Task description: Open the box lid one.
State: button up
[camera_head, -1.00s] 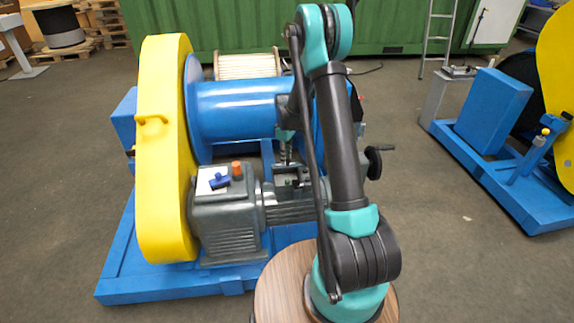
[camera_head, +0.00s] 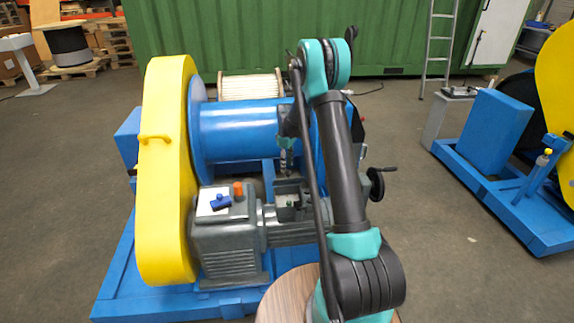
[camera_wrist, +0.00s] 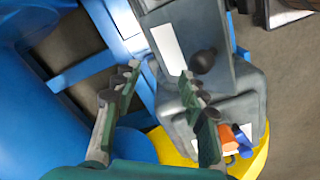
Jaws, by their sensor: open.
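A small grey box (camera_head: 288,201) sits on the motor between the gearbox and the handwheel side, partly hidden by my arm. In the wrist view a grey housing with a white label (camera_wrist: 167,48) and a round black knob (camera_wrist: 204,61) lies just beyond the fingertips. I cannot tell for sure which part is its lid. My gripper (camera_wrist: 160,82) is open, with its two fingers apart and nothing seen between them. In the head view my gripper (camera_head: 285,165) hangs just above the small grey box, small and partly hidden.
The grey gearbox (camera_head: 228,245) carries an orange knob (camera_head: 239,190) and a blue piece (camera_head: 221,203). A tall yellow guard (camera_head: 165,180) and blue drum (camera_head: 237,130) stand close by. A black handwheel (camera_head: 377,184) juts out right. Open floor (camera_head: 440,270) lies right.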

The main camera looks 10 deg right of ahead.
jog(key=shift+a, duration=0.1)
notch_tip(320, 180, up, 12)
dwell(0.5)
jog(key=shift+c, duration=0.3)
